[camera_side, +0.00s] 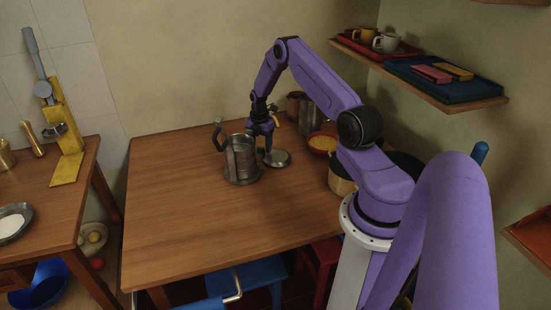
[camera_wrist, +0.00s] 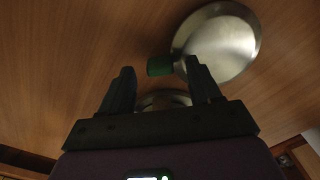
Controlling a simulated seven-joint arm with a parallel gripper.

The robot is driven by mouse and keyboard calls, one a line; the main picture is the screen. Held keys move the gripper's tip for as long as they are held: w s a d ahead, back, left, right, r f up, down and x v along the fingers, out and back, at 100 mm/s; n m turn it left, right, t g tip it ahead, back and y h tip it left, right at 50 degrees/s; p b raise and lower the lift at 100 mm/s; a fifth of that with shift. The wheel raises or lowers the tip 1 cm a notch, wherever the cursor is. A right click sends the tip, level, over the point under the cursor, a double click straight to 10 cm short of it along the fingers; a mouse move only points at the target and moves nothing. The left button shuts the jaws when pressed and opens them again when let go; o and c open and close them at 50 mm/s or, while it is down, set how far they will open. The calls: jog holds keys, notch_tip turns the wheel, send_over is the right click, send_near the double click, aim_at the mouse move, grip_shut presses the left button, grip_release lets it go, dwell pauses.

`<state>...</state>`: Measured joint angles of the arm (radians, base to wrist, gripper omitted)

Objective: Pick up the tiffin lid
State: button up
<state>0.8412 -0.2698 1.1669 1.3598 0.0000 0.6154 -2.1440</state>
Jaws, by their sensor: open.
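The tiffin lid (camera_side: 277,158) looks like a flat round steel disc on the wooden table. A round steel piece, which appears to be the lid, shows in the wrist view (camera_wrist: 222,42) beyond the right finger, which overlaps its edge. A small green piece (camera_wrist: 159,65) touches or sits beside its left edge. The steel tiffin (camera_side: 241,160), a cylinder with a dark handle, stands upright left of the lid. My gripper (camera_side: 265,143) points down, open and empty, above and near the lid. It also shows in the wrist view (camera_wrist: 158,64). Another metal round (camera_wrist: 163,100) is partly hidden behind the gripper.
A red bowl of yellow food (camera_side: 322,143), metal pots (camera_side: 307,118) and a brass pot (camera_side: 342,181) stand to the right. A wall shelf (camera_side: 489,103) holds trays and cups. The wooden table (camera_side: 190,215) is clear at its left and front.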

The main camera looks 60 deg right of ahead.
jog(key=shift+f, duration=0.3)
grip_shut()
jog(key=shift+r, duration=0.15)
